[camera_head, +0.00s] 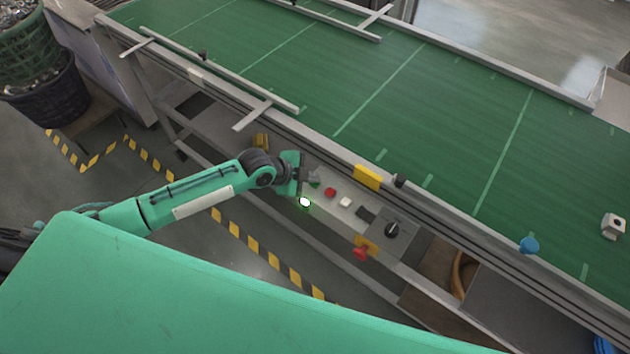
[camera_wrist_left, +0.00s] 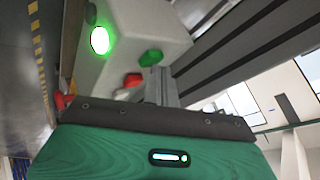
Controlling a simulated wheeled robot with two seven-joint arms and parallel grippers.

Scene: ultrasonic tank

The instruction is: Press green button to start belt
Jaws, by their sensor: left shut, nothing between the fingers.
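The green button (camera_head: 315,184) is on the grey control panel on the side of the conveyor, partly hidden by my left gripper. It also shows in the left wrist view (camera_wrist_left: 151,57), just beyond the fingertips. My left gripper (camera_head: 312,176) is shut and empty, its tips right at the green button; I cannot tell whether they touch it. In the left wrist view the closed fingers (camera_wrist_left: 160,84) point toward the panel. A lamp (camera_head: 304,202) on the panel glows green, also bright in the left wrist view (camera_wrist_left: 99,40). The green belt (camera_head: 390,100) runs behind the panel. My right gripper is not in view.
A red button (camera_head: 330,192), a white button (camera_head: 345,202) and a black rotary switch (camera_head: 391,229) sit along the panel. A red knob on a yellow plate (camera_head: 366,244) is lower right. A white block (camera_head: 613,225) and a blue piece (camera_head: 528,245) are at the right.

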